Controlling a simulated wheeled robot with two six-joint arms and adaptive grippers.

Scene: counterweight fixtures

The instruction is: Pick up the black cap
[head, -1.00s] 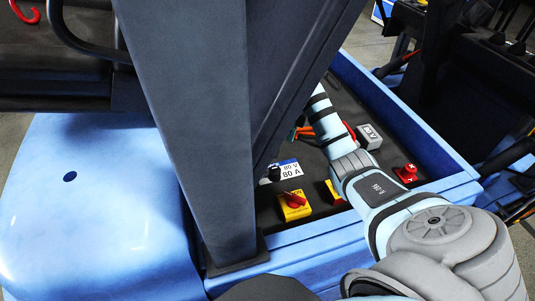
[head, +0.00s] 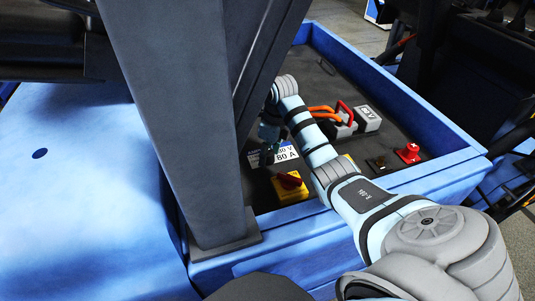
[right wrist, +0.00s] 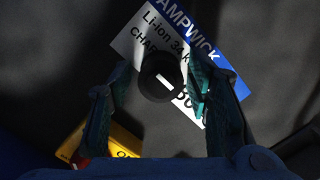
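The black cap (right wrist: 158,78), round with a white bar mark on top, shows in the right wrist view over a white and blue label (right wrist: 190,45). My right gripper (head: 271,133) points down beside the label (head: 284,152) in the head view. In the right wrist view its two teal-padded fingers are apart, one on each side of the cap, with gaps between them and it. In the head view I cannot make out the cap clearly near the gripper. My left gripper is not in view.
A red knob on a yellow base (head: 290,184) is close to the gripper. A red-handled connector with orange cables (head: 343,113), a grey box (head: 367,118) and a red button (head: 409,153) lie further right. Blue walls (head: 425,116) and a dark post (head: 180,110) bound the recess.

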